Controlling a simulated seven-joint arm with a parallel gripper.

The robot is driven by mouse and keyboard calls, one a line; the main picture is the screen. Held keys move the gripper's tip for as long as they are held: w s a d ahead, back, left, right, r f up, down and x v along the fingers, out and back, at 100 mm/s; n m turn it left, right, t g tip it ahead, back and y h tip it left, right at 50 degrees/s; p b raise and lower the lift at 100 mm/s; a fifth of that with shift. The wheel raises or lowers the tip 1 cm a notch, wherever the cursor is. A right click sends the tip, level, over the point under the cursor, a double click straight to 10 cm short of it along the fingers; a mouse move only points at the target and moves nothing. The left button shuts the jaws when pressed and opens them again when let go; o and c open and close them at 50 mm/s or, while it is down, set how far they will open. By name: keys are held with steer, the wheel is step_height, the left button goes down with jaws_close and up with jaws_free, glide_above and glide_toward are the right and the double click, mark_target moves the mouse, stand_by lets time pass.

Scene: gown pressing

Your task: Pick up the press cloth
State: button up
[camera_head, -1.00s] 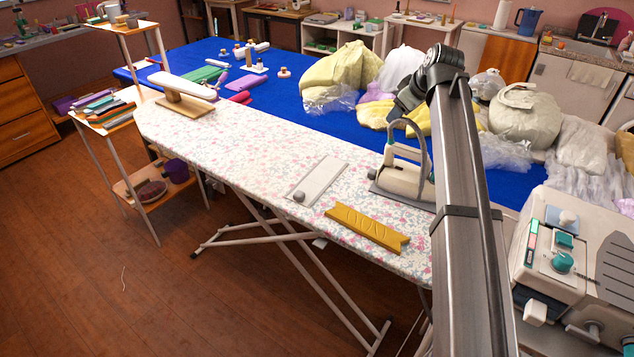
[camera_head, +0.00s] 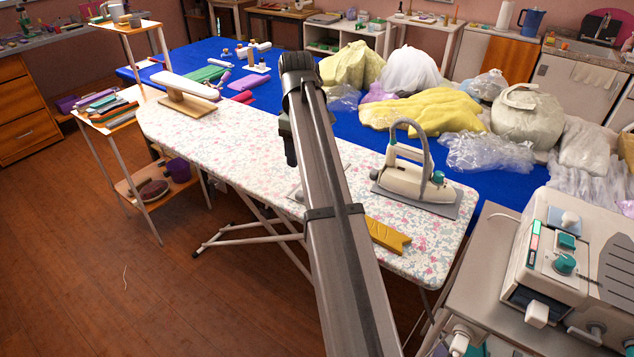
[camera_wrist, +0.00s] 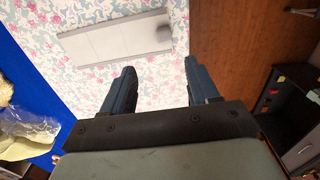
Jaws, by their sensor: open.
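What looks like the press cloth is a pale, flat, creased rectangle (camera_wrist: 112,40) with a grey round knob at one end, lying on the floral ironing board (camera_wrist: 215,17). In the head view my arm hides most of it; a small pale part (camera_head: 296,194) shows beside the arm. My gripper (camera_wrist: 160,66) is open and empty above the board. In the wrist view the cloth lies beyond the fingertips, mostly up and to the left, with the knob above the gap. The fingers are apart from it.
An iron (camera_head: 415,182) stands on a grey rest at the board's right end. A yellow bar (camera_head: 388,236) lies near the front edge, partly behind my arm. A sleeve board (camera_head: 184,88) stands at the left end. Bagged bundles (camera_head: 415,108) cover the blue table behind. The board's left-middle is clear.

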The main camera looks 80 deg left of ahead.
glide_above(301, 193)
steer(key=f, duration=0.7)
steer(key=shift+w+a, duration=0.2)
steer(key=shift+a, duration=0.2)
steer(key=shift+s+d+f, duration=0.1)
steer(key=shift+d+f, duration=0.05)
steer(key=shift+f, duration=1.15)
steer(key=shift+s+d+f, duration=0.1)
steer(key=shift+d+f, duration=0.05)
steer(key=shift+f, duration=1.15)
steer(key=shift+c, duration=0.4)
jaws_close()
